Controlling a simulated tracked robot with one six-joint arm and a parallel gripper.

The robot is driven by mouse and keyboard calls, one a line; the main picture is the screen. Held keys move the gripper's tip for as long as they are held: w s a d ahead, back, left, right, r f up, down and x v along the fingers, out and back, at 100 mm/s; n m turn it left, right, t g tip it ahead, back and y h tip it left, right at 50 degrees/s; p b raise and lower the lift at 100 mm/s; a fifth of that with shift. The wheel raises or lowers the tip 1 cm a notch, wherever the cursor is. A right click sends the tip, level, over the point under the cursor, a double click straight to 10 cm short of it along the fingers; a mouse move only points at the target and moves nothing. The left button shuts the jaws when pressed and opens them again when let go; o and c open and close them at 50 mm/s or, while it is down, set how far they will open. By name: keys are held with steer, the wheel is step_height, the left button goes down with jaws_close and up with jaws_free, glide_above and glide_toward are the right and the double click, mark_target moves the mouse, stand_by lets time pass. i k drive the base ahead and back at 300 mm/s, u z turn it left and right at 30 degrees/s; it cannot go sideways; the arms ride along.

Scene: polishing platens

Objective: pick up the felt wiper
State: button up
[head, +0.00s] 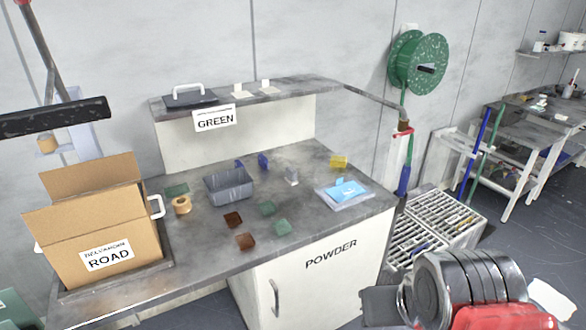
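No object on the bench can be told for sure as the felt wiper. Small flat squares lie on the grey worktop (330,220): a dark green one (176,191), two more green ones (267,208) (282,228), and two brown ones (233,219) (245,241). A yellow block (339,161), a small blue piece (263,161) and a pale grey piece (292,176) sit toward the back. A blue item (346,190) lies on a clear tray at the right. My arm shows at the bottom right, red and ribbed dark grey; my gripper's fingertips cannot be made out.
A grey open bin (229,187) and a tan spool (181,205) stand on the worktop. An open cardboard box (98,226) marked ROAD fills the left end. A raised shelf (290,88) runs behind. A slotted crate (452,222) stands on the floor at right.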

mark_target(291, 173)
steer(key=u, duration=0.45)
steer(key=i, duration=1.1)
steer(key=u, duration=0.6)
